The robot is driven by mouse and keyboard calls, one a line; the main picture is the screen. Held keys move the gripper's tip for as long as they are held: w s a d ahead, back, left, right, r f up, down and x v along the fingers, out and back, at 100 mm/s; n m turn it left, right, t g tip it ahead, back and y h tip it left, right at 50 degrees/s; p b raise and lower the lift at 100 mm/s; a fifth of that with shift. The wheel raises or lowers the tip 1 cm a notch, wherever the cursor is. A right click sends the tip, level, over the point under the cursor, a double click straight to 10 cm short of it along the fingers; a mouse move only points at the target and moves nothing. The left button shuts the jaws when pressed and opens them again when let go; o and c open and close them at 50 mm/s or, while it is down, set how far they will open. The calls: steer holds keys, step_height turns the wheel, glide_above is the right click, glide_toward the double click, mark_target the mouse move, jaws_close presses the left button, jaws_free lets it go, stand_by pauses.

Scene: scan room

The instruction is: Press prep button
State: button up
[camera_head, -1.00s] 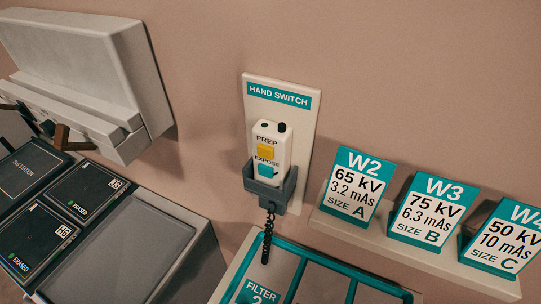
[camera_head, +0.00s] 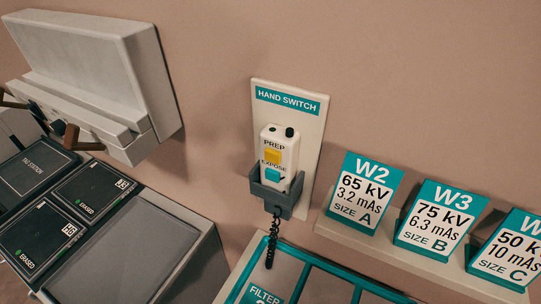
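The yellow prep button (camera_head: 272,157) is on the upper part of a white hand switch (camera_head: 280,146), under the word PREP. A teal expose button (camera_head: 273,174) sits below it. The hand switch stands upright in a dark grey holder (camera_head: 283,201) on a wall plate (camera_head: 301,125) labelled HAND SWITCH. A dark coiled cord hangs from its bottom.
A teal-edged filter tray (camera_head: 262,254) lies below the switch. Cards W2 (camera_head: 361,193), W3 (camera_head: 440,218) and a W4 card (camera_head: 510,250) stand on a ledge at right. Grey equipment (camera_head: 95,80) and dark panels (camera_head: 95,190) are at left. The wall around the plate is bare.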

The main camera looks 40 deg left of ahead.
jaws_close()
stand_by(1.4)
